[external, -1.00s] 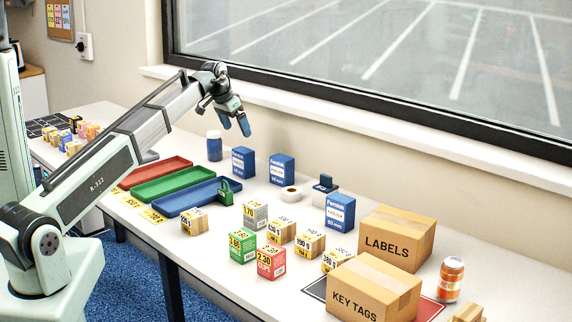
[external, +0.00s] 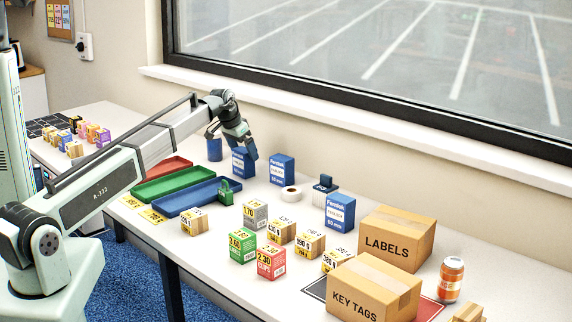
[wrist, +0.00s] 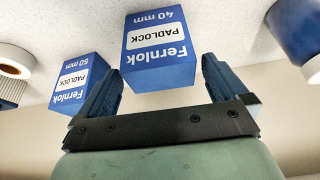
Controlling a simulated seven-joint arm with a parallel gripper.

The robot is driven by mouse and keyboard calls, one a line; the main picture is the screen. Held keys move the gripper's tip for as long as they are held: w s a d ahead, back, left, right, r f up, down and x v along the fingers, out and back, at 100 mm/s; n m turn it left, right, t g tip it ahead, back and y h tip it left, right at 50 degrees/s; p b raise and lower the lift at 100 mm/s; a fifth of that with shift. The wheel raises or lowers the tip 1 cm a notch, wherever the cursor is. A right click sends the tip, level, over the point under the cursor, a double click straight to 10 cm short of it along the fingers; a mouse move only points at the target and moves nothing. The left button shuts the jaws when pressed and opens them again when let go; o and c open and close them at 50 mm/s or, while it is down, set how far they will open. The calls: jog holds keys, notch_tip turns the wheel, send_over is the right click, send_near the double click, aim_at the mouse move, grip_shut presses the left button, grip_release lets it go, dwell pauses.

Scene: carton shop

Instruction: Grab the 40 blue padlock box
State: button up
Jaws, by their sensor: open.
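The blue 40 mm padlock box (external: 241,166) stands upright on the table, partly behind my gripper. In the wrist view the box (wrist: 158,62) shows its "40 mm" label upside down, beyond and between the fingers. My gripper (external: 231,146) is open and empty, with its fingers around the upper part of this box in the outside view; I cannot tell whether they touch it. The wrist view shows both fingers (wrist: 158,78) spread apart. The similar 50 mm box (external: 282,170) stands to the right, and the 60 mm box (external: 340,213) farther right.
A blue jar (external: 214,150) stands close on the left. A white tape roll (external: 291,194), several small boxes and two cartons (external: 395,240) are to the right.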

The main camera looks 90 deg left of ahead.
aim_at(243, 167)
jog(key=shift+s+d+x, duration=0.15)
jog(key=shift+s+x, duration=0.05)
jog(key=shift+x, duration=0.85)
jog(key=shift+s+d+x, duration=0.15)
jog(key=shift+x, duration=0.9)
jog(key=shift+f, duration=0.2)
jog(key=c, duration=1.1)
